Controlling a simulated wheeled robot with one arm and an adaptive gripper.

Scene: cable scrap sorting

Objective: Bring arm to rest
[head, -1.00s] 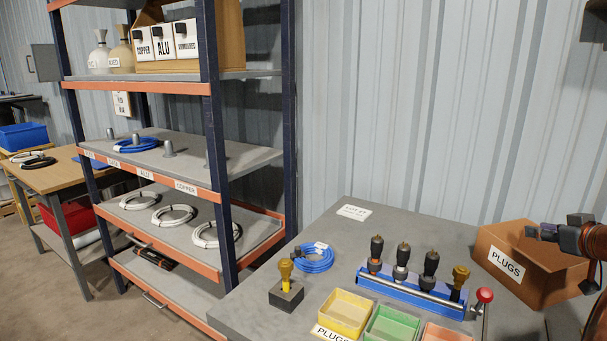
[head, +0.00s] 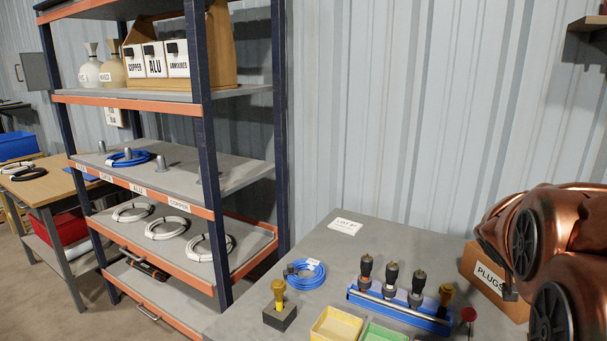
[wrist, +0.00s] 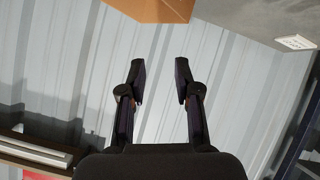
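My gripper (wrist: 158,82) shows in the wrist view with its two dark fingers apart and nothing between them. Behind the fingers is the corrugated grey wall (wrist: 225,85). In the head view the copper-coloured links of my arm stand at the right edge, and the gripper itself is out of the picture. My arm hides part of the plugs box (head: 478,272) on the grey table (head: 340,248).
The table also holds a blue cable coil (head: 305,274), a blue rack (head: 400,309) with several plugs, a yellow-handled tool (head: 279,312), and yellow (head: 337,325) and green (head: 383,333) trays. A shelf unit (head: 205,150) stands left. A small wall shelf (head: 587,22) is upper right.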

